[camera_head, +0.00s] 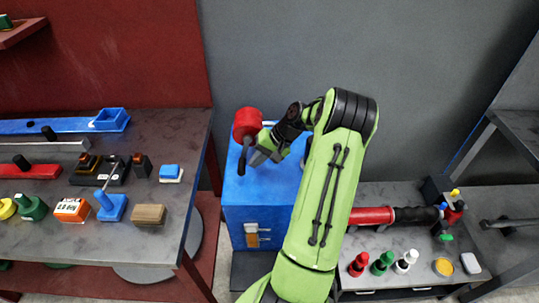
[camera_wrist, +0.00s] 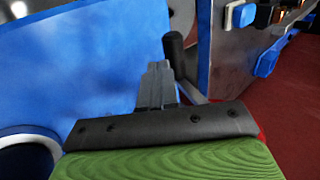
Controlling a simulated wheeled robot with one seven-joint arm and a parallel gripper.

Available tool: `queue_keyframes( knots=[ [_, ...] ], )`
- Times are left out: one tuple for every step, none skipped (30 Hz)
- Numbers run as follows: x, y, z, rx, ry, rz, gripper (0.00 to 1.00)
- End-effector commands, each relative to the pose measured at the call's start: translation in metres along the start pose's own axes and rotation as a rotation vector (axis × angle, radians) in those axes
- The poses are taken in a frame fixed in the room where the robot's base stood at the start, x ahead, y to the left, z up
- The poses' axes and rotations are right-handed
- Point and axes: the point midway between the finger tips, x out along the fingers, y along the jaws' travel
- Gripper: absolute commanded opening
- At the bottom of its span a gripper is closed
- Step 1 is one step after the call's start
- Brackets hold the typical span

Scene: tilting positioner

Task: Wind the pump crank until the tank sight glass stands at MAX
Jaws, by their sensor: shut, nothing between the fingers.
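A blue box (camera_head: 258,190) stands in the gap between the two benches; its blue face also fills much of the wrist view (camera_wrist: 100,60). A red round part (camera_head: 247,122) sits at its top left, with a dark handle (camera_head: 241,166) hanging below it, seemingly the crank. My gripper (camera_head: 262,157) is shut and empty just right of the handle. In the wrist view the closed fingertips (camera_wrist: 158,68) are beside a black upright knob (camera_wrist: 174,50), apparently the same handle; contact cannot be told. A small white and orange fitting (camera_head: 252,236) is on the box front; no MAX mark or level is readable.
The left bench (camera_head: 100,240) holds blue, red and green fixtures and small blocks. The low right bench (camera_head: 400,275) carries a red bar (camera_head: 371,215) with a black grip and several coloured knobs. A grey wall (camera_head: 420,80) stands behind the box.

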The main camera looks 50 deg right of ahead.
Motion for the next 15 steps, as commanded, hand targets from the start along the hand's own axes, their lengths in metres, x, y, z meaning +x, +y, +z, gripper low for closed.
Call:
queue_keyframes(
  knots=[
    [0.0047,-0.0032,0.0002,-0.001,-0.001,-0.001,0.0],
    [0.0061,-0.0043,0.0,-0.001,0.0,0.0,0.0],
    [0.0075,-0.0053,-0.0001,0.0,0.001,0.0,0.0],
    [0.0081,-0.0058,-0.0002,0.001,0.001,0.0,0.0],
    [0.0085,-0.0061,-0.0002,0.001,0.001,0.0,0.0],
    [0.0086,-0.0063,-0.0002,0.001,0.001,0.0,0.0],
    [0.0086,-0.0064,-0.0002,0.001,0.001,0.0,0.0],
    [0.0084,-0.0064,-0.0002,0.001,0.001,0.0,0.0],
    [0.0084,-0.0065,-0.0002,0.001,0.001,0.0,0.0],
    [0.0083,-0.0065,-0.0002,0.001,0.001,0.0,0.0],
    [0.0083,-0.0065,-0.0002,0.0,0.001,0.0,0.0],
    [0.0082,-0.0066,-0.0002,0.0,0.001,-0.001,0.0],
    [0.0082,-0.0065,-0.0002,0.0,0.001,-0.001,0.0],
    [0.0082,-0.0066,-0.0002,0.0,0.001,-0.002,0.0],
    [0.0083,-0.0067,-0.0002,0.0,0.001,-0.005,0.0]
  ],
)
